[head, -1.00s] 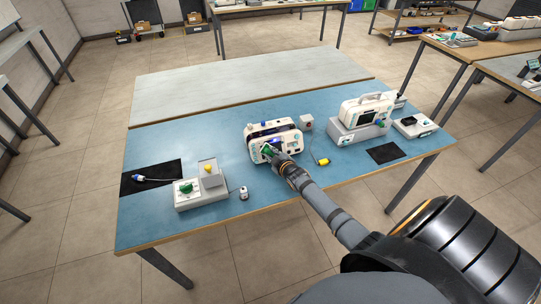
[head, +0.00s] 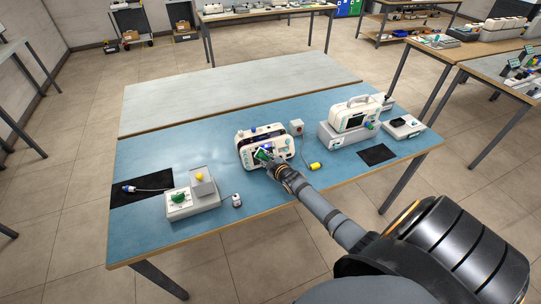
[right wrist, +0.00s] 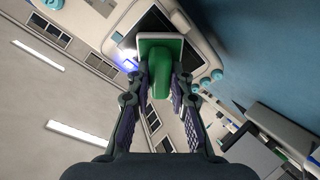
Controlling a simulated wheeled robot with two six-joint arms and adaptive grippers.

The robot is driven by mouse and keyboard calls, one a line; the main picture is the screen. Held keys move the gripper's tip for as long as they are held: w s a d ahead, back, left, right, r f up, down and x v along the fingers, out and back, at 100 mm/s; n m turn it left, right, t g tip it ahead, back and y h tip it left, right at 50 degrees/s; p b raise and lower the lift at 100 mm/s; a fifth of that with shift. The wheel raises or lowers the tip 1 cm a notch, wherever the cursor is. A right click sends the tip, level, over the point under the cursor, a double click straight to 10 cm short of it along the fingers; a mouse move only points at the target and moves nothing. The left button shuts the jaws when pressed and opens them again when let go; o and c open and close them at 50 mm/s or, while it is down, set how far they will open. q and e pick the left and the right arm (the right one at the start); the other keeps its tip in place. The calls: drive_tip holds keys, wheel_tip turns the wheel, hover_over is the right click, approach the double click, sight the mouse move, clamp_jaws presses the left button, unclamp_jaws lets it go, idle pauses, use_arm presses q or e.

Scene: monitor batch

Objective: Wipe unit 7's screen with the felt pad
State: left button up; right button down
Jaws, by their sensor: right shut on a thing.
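The felt pad (right wrist: 155,53) is a green block with a pale edge. My right gripper (right wrist: 159,78) is shut on its green grip, and the pad also shows in the head view (head: 263,155). A white monitor (head: 245,159) stands upright at the middle of the blue mat, with my right gripper (head: 272,166) at its front. In the right wrist view the pad is in front of the monitor's dark screen (right wrist: 129,40) and hides part of it. I cannot tell whether they touch. I cannot read a unit number. My left gripper is out of view.
A second white monitor (head: 349,116) stands on a grey box to the right. A grey fixture with a green knob (head: 178,197) and a small bottle (head: 236,200) are at the left front. A yellow item (head: 314,166) lies right of my gripper. The grey rear worktop (head: 235,92) is clear.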

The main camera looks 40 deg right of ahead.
drive_tip(key=shift+a+f+p, duration=0.2)
drive_tip(key=shift+a, duration=0.3)
drive_tip(key=shift+a+f+p, duration=0.15)
drive_tip(key=shift+a+f, duration=0.05)
drive_tip(key=shift+a, duration=0.3)
drive_tip(key=shift+d+r, duration=0.1)
drive_tip(key=shift+r, duration=0.05)
drive_tip(key=shift+s+r+p, duration=0.15)
drive_tip(key=shift+r+p, duration=0.05)
drive_tip(key=shift+p, duration=0.1)
drive_tip(key=v, duration=0.1)
drive_tip(key=p+v, duration=0.1)
drive_tip(key=v, duration=0.3)
drive_tip(key=shift+a+r+p, duration=0.25)
drive_tip(key=shift+a+p, duration=0.1)
drive_tip(key=shift+p, duration=0.05)
drive_tip(key=v, duration=0.3)
drive_tip(key=shift+a+r, duration=0.1)
drive_tip(key=shift+r, duration=0.05)
